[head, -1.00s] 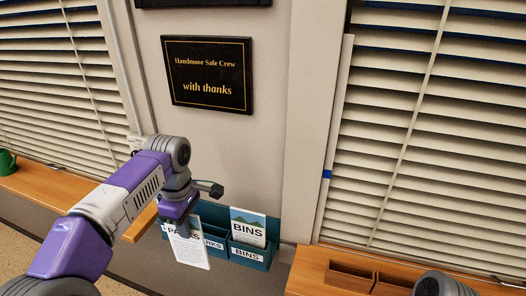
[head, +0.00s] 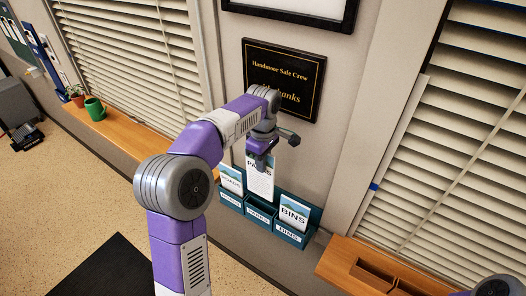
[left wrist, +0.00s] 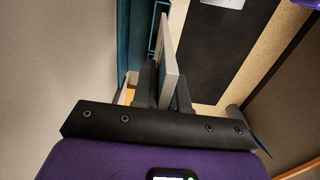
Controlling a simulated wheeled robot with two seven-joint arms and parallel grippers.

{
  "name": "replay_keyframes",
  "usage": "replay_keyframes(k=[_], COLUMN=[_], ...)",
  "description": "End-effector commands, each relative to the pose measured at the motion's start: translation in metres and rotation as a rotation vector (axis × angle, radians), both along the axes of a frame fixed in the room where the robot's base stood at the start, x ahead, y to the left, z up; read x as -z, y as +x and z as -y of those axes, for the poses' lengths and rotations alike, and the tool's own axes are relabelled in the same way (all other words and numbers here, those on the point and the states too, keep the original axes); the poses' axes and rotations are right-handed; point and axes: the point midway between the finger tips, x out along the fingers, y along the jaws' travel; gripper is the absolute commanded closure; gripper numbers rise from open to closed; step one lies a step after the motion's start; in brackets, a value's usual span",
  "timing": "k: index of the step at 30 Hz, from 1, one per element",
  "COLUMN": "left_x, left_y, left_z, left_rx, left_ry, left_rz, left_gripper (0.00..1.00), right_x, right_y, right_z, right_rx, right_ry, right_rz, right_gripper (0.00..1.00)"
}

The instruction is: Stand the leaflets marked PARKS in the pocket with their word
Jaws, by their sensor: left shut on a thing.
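My left gripper (head: 262,161) is shut on the white leaflets (head: 260,183) marked PARKS and holds them upright above the middle pocket of a teal wall rack (head: 317,217). The middle pocket (head: 258,215) has a label that looks like PARKS, and its opening shows dark below the leaflets. In the left wrist view, the leaflets (left wrist: 166,55) show edge-on between the fingers, beside the teal rack (left wrist: 135,45). Whether their lower edge is inside the pocket is unclear. My right gripper is out of view.
The left pocket holds a leaflet reading ROADS (head: 231,180); the right pocket holds a BINS leaflet (head: 294,213). A black plaque (head: 285,65) hangs above. A wooden sill (head: 335,262) is at right; a green mug (head: 95,108) stands on the left sill.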

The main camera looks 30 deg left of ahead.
Motion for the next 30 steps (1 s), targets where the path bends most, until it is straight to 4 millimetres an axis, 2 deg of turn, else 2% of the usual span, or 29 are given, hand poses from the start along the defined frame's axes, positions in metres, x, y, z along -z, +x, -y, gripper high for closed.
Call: replay_keyframes(k=[11,30], left_x=[0.015,0.066], left_y=[0.001,0.001], left_z=[-0.001,-0.001], left_rx=[-0.001,-0.001], left_ry=[0.000,0.000], left_rz=[0.000,0.001], left_gripper=[1.00,1.00], right_x=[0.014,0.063], right_y=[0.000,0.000], right_z=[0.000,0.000], right_rx=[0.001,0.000], right_ry=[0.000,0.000], right_rz=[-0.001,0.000], right_gripper=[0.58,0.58])
